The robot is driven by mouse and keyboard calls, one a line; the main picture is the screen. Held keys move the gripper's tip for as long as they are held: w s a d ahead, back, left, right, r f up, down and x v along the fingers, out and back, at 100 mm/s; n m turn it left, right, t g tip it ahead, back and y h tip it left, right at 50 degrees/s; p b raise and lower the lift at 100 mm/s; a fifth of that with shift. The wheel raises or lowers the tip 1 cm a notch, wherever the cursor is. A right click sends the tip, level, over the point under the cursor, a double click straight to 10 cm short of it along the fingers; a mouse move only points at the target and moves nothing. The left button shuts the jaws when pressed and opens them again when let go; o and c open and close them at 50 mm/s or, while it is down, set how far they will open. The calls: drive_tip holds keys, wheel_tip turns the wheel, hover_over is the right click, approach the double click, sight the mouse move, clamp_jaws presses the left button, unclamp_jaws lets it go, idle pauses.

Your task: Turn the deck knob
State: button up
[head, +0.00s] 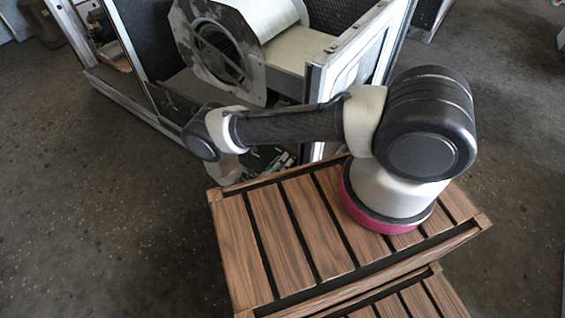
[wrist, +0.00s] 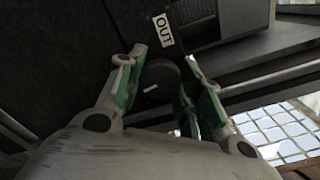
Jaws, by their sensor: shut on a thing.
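The deck knob (wrist: 157,84) is a dark round disc with a short white mark, seen in the wrist view on a dark surface. The white mark points slightly up to the right. My gripper (wrist: 163,78) has its green-padded fingers on both sides of the knob, shut on it. The left finger lies along the knob's left side and the right finger along its right side. In the head view the knob cannot be made out, and my wrist reaches down beside the housing, with the gripper mostly hidden.
The blower housing (head: 228,52) with a round opening stands inside a metal frame (head: 314,88) in the head view. A bright gridded panel (wrist: 277,131) lies at the lower right of the wrist view. Open floor (head: 90,210) lies to the left.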

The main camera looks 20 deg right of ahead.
drive_tip(key=m, duration=0.3)
drive_tip(key=shift+f+m, duration=0.1)
drive_tip(key=shift+m, duration=2.1)
drive_tip(key=o, duration=1)
drive_tip(key=shift+o, duration=0.2)
wheel_tip(320, 180, up, 10)
drive_tip(key=shift+r, duration=0.1)
drive_tip(key=shift+a, duration=0.15)
